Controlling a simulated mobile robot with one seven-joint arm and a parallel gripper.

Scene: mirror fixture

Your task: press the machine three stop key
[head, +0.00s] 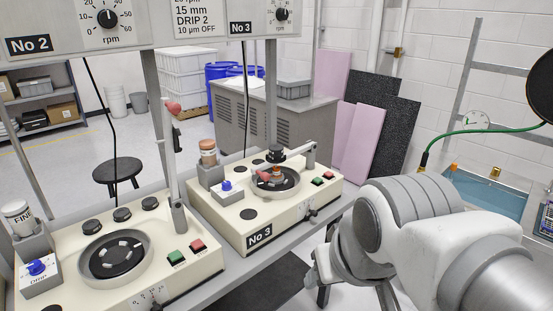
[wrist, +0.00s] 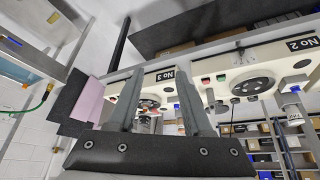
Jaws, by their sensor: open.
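Machine three (head: 225,222), a cream box labelled No 3, stands at the middle of the bench in the head view. Its red key (head: 329,175) and green key (head: 317,181) sit side by side on its right end; I take the red one as the stop key. The machine also shows upside down in the wrist view (wrist: 172,82), partly behind my fingers, where I cannot make out its keys. My gripper (wrist: 160,73) is open with nothing between its fingers. In the head view my arm is at the lower right, apart from the keys, and the fingers are hidden.
Machine two (head: 190,268), with its own green and red keys (head: 187,251), stands nearer at left. A raised arm (head: 172,150) stands upright on it. Machine three has a round plate (head: 290,186) and an arm over it. A blue-lined sink (head: 490,200) is at right.

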